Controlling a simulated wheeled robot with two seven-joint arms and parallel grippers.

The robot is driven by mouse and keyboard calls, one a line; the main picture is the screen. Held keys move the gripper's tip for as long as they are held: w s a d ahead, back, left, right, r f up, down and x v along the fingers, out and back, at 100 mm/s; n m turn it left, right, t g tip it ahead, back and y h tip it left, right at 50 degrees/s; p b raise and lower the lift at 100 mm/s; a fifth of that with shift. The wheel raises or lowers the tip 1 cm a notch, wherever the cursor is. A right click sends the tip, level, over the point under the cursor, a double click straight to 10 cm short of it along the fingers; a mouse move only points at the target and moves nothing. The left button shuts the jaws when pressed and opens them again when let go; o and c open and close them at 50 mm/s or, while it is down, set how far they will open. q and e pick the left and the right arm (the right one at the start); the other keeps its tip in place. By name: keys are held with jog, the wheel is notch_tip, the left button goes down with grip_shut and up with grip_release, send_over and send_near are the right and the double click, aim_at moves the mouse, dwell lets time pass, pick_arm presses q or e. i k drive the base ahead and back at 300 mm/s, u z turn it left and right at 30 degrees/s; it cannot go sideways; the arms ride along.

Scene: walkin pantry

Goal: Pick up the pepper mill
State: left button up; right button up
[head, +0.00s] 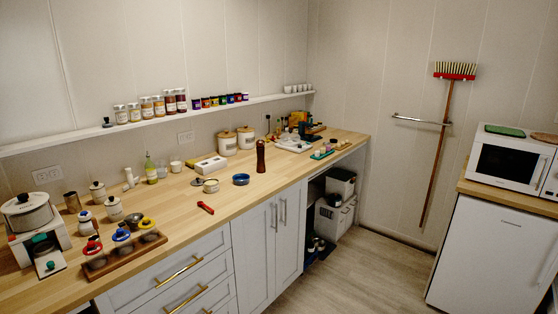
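The pepper mill (261,156) is the tall, dark red-brown turned shape standing upright on the wooden counter (225,192), near its front edge. It stands just right of a small blue bowl (241,179) and in front of two cream canisters. Nothing covers it in the head view. Neither of my grippers shows in this view.
A red-handled tool (205,208) lies on the counter left of the mill. A white box (210,165) and a small pot (211,185) stand nearby. A narrow shelf (230,105) with jars runs above. The floor (345,262) before the cabinets is clear.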

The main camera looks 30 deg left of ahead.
aim_at(260, 166)
jog(key=u, duration=0.05)
jog(key=i, duration=1.75)
jog(key=u, duration=1.45)
jog(key=i, duration=0.9)
jog(key=u, duration=1)
